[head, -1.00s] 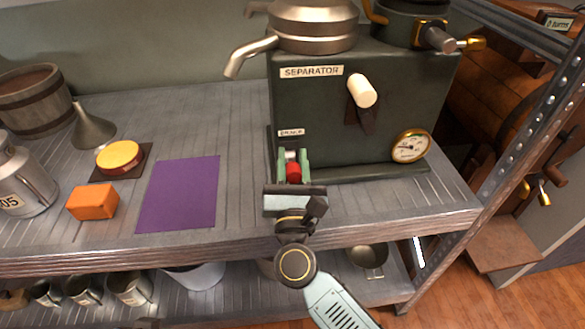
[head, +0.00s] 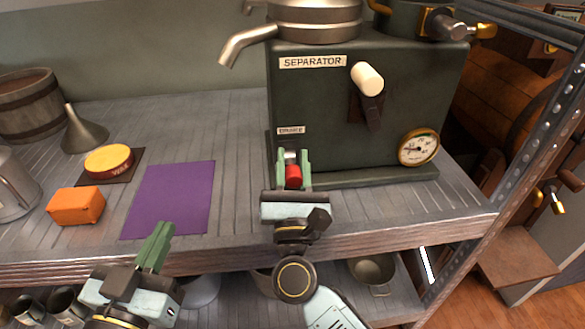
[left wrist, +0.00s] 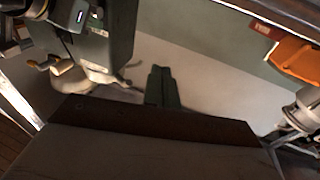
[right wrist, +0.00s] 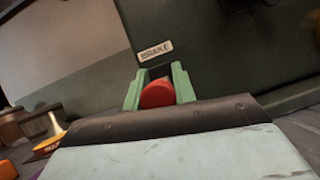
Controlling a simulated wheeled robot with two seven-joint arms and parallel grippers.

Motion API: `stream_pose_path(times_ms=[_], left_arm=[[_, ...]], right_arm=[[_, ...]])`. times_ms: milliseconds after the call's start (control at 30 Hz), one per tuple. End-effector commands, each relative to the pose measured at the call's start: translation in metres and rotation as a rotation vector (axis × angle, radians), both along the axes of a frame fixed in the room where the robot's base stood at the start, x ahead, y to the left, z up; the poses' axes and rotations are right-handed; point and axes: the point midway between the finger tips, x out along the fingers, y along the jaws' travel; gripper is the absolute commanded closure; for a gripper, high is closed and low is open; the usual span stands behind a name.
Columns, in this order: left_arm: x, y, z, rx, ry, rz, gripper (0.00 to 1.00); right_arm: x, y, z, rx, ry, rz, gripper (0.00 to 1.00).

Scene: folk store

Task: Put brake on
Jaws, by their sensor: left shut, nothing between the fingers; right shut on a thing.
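The separator (head: 330,100) is a dark green box on the shelf with a white-handled crank (head: 367,78) and a gauge (head: 418,148). A small "BRAKE" label (head: 291,130) is on its lower left front; the label also shows in the right wrist view (right wrist: 155,51). The red brake knob (head: 293,176) sits below that label, and it shows in the right wrist view (right wrist: 157,94). My right gripper (head: 293,168) is shut on the red knob, its green fingers on either side. My left gripper (head: 160,245) is shut and empty at the shelf's front edge, left of the separator.
A purple mat (head: 170,200), an orange block (head: 76,206) and a yellow-topped red tin (head: 108,160) lie left of the separator. A funnel (head: 82,130) and wooden bucket (head: 32,103) stand behind. A metal post (head: 510,185) borders the right side.

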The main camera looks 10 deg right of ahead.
Motion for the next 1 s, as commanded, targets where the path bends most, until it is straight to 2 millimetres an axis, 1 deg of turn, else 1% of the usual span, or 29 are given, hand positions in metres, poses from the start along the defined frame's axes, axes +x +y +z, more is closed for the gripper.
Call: stream_pose_path(times_ms=[100,233,667,767,833,1000], left_arm=[[-0.002,-0.002,0.014,-0.028,-0.088,-0.006,1.0],[-0.004,-0.003,0.022,-0.043,-0.136,-0.008,1.0],[-0.002,-0.004,0.023,-0.045,-0.136,-0.013,1.0],[0.007,-0.007,0.018,-0.045,-0.11,-0.032,1.0],[0.019,-0.011,0.012,-0.043,-0.078,-0.059,1.0],[0.058,-0.032,-0.007,-0.019,0.04,-0.189,1.0]], right_arm=[[0.0,-0.001,0.001,0.0,-0.014,-0.003,1.0],[0.0,-0.001,0.001,0.0,-0.018,-0.003,1.0],[0.0,-0.001,0.001,0.0,-0.018,-0.004,1.0],[0.0,-0.001,0.001,0.0,-0.018,-0.004,1.0],[0.0,-0.001,0.001,0.0,-0.018,-0.004,1.0],[0.0,-0.001,0.001,0.001,-0.018,-0.003,1.0]])
